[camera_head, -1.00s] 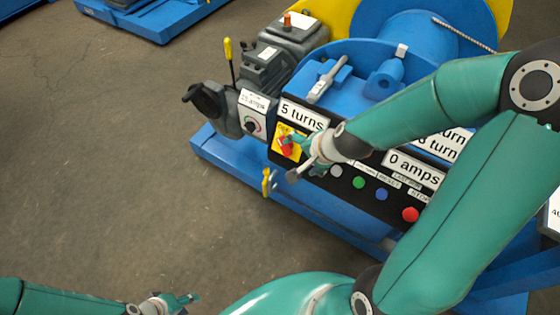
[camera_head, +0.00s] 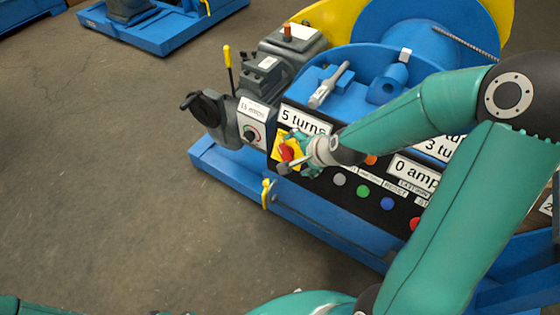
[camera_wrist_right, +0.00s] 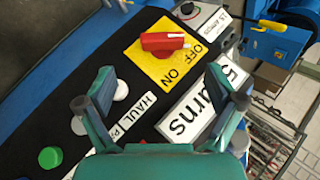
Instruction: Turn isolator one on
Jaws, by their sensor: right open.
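Isolator one appears as a red rotary handle on a yellow plate marked OFF and ON, on the front of the black panel. In the right wrist view the red handle (camera_wrist_right: 163,42) lies sideways across the yellow plate (camera_wrist_right: 182,70), near its top; I cannot tell which mark it points to. In the head view the red handle (camera_head: 286,152) is partly covered by my right gripper (camera_head: 298,162). My right gripper (camera_wrist_right: 160,82) is open, its fingers apart and nothing between them, facing the panel just short of the handle.
A "5 turns" label (camera_head: 303,119) sits beside the plate. Grey, green (camera_head: 363,191), blue and red buttons line the panel. A yellow-handled lever (camera_head: 228,58) and a grey motor stand to the left.

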